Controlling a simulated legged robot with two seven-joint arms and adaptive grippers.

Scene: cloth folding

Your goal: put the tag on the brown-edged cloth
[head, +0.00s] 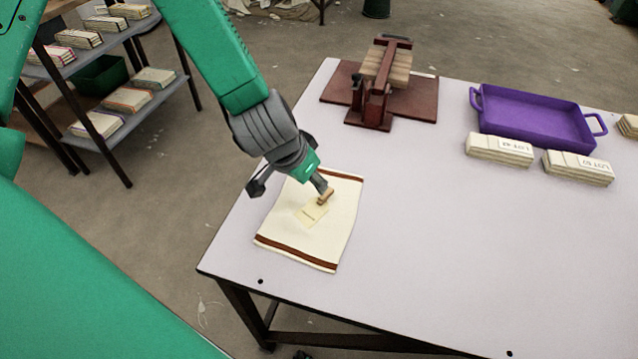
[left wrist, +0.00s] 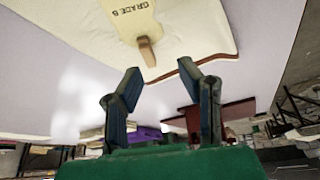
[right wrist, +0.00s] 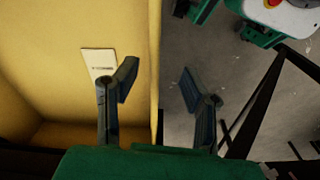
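The cream cloth with brown edge bands (head: 285,243) lies flat at the table's near left corner; it also fills the top of the left wrist view (left wrist: 200,30). A pale tag (head: 311,215) with a wooden peg (head: 326,197) at one end lies on its middle. In the left wrist view the tag (left wrist: 128,14) reads "GRADE B", and the peg (left wrist: 146,53) is just beyond my fingertips. My left gripper (left wrist: 160,68) is open and empty, close to the peg. My right gripper (right wrist: 158,72) is open and empty beside a yellow wall, outside the head view.
A dark red press (head: 372,100) stands at the table's back. A purple tray (head: 535,123) is at the right, with labelled folded stacks (head: 499,149) in front. The table's front middle is clear. Shelves (head: 100,65) with folded cloths stand at the left. The yellow wall (right wrist: 60,30) carries a white label.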

